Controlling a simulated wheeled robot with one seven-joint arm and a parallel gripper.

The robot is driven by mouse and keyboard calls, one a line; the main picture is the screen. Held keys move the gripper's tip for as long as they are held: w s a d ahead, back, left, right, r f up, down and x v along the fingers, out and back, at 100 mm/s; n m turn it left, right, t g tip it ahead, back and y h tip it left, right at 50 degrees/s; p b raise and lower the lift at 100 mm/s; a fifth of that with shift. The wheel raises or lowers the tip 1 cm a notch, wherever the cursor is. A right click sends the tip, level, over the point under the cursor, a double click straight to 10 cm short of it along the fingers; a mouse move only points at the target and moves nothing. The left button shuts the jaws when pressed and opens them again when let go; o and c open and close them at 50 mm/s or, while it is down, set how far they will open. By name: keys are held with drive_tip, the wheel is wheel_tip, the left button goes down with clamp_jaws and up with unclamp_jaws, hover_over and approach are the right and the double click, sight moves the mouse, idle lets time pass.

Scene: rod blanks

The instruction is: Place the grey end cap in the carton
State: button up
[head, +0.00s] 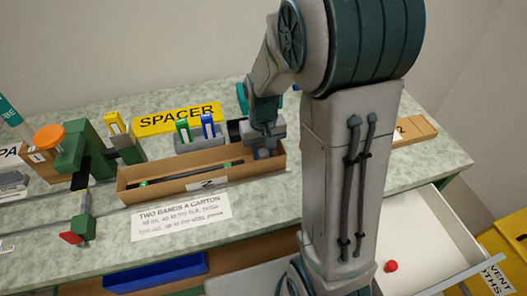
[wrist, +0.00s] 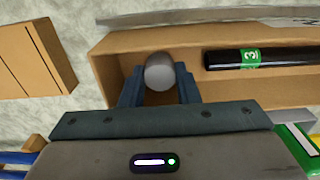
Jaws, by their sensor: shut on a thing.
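The grey end cap (wrist: 160,73) is between the two fingers of my gripper (head: 263,150), which is shut on it. The open brown carton (head: 125,184) lies lengthwise on the bench. In the wrist view the cap and fingertips are over the end of the carton (wrist: 100,62), inside its walls as seen from above. I cannot tell whether the cap touches the carton floor. A black rod (wrist: 270,57) with a green band marked 3 lies in the carton, to the right of the cap and apart from it.
A green fixture (head: 78,150) with an orange knob stands left of the carton. A grey holder (head: 197,138) with green and blue clips stands behind it. A printed card (head: 181,215) lies in front. An open white drawer (head: 420,245) holds a red piece (head: 391,266).

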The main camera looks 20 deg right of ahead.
sight(263, 152)
drive_tip(key=shift+f, duration=0.4)
drive_tip(key=shift+f, duration=0.15)
drive_tip(key=o, duration=0.9)
wheel_tip(263, 152, up, 12)
drive_tip(key=p, duration=0.1)
drive_tip(key=s, duration=0.4)
drive_tip(key=s+r+t, duration=0.1)
drive_tip(key=s, duration=0.4)
drive_tip(key=s+r+t, duration=0.1)
drive_tip(key=s, duration=0.4)
drive_tip(key=shift+r, duration=0.1)
